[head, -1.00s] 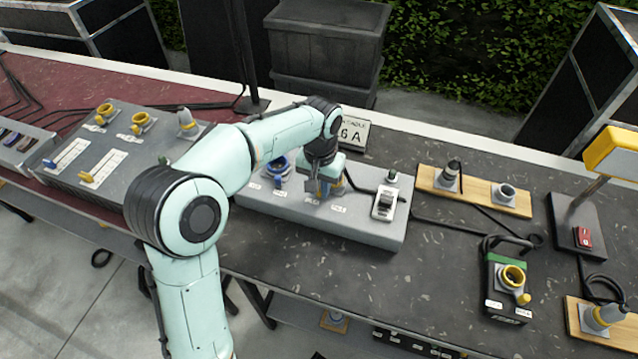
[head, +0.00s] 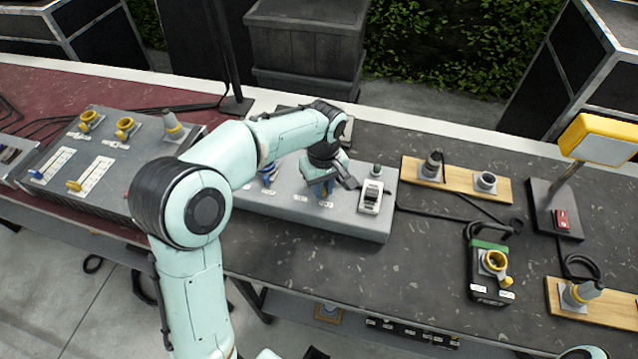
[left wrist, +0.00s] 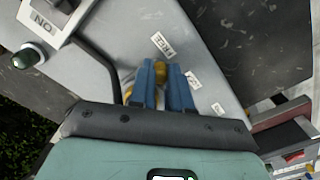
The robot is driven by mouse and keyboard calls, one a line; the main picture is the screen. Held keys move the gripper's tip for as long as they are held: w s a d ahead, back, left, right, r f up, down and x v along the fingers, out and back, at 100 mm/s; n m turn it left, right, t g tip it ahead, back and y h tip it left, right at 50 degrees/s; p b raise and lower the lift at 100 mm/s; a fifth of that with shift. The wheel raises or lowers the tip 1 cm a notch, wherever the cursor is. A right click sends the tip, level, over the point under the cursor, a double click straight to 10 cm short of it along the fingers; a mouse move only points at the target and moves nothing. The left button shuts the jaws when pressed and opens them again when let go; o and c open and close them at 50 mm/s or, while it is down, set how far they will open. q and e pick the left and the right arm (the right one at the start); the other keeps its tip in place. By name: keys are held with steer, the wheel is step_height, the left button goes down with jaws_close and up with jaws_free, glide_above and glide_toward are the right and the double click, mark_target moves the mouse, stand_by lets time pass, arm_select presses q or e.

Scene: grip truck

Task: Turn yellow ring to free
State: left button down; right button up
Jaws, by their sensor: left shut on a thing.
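My left gripper (head: 322,187) is over the long grey panel (head: 280,212), left of the white switch. In the left wrist view its two blue fingers (left wrist: 163,88) are shut on a yellow part (left wrist: 160,72), which shows between them and seems to belong to the yellow ring. More yellow shows just left of the fingers. The fingers and palm hide most of the ring and its socket. Small white labels (left wrist: 162,45) lie on the panel beside the fingers; I cannot read them surely. My right gripper is not in view.
A white rocker switch (head: 371,197) stands close to the right of the gripper, and a blue connector (head: 267,172) to its left. A black box with a green top (head: 489,275) has another yellow ring. A yellow lamp (head: 600,140) stands at the right.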

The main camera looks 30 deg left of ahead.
mark_target(325, 189)
arm_select(q)
steer(key=shift+w+d+n, duration=0.15)
steer(key=shift+n, duration=0.35)
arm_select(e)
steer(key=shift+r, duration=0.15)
arm_select(q)
steer(key=c, duration=1.1)
jaws_free()
steer(key=shift+o, duration=0.2)
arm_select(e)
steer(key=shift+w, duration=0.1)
arm_select(q)
step_height(325, 189, up, 13)
steer(key=p, duration=0.2)
steer(key=shift+r, duration=0.2)
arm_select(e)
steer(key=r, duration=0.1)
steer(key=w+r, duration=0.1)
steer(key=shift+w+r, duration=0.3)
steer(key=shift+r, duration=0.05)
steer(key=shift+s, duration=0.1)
